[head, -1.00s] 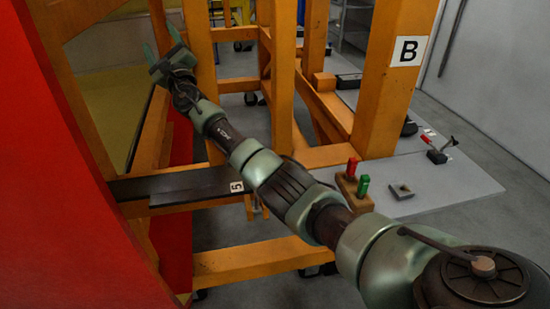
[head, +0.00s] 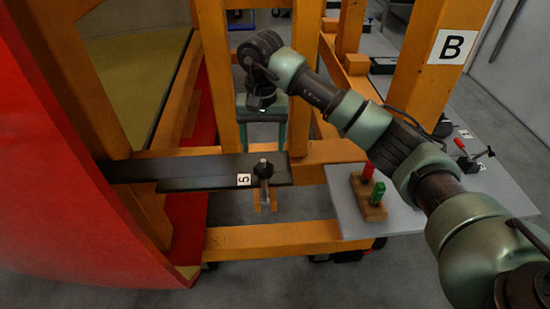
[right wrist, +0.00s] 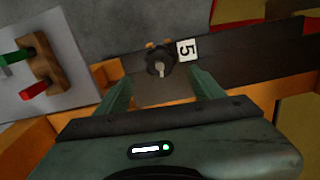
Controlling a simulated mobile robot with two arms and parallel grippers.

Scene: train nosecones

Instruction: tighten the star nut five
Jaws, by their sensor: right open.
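The dark star nut five (head: 263,168) sits on a dark flat bar (head: 210,171) beside a white label "5" (head: 243,180). In the right wrist view the nut (right wrist: 160,64) shows as a dark knob with a pale bolt end, next to the same label (right wrist: 187,50). My right gripper (head: 262,138) points down behind the nut in the head view, open and empty. In the right wrist view its two fingers (right wrist: 161,77) are spread wide, with the nut between and just beyond the tips. I see no contact with the nut. My left gripper is out of view.
A large red curved panel (head: 70,190) fills the left. Orange posts and beams (head: 275,238) frame the bar. A wooden block (head: 368,205) with red and green handles stands on a grey board (head: 345,205) at right. A post carries label B (head: 447,47).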

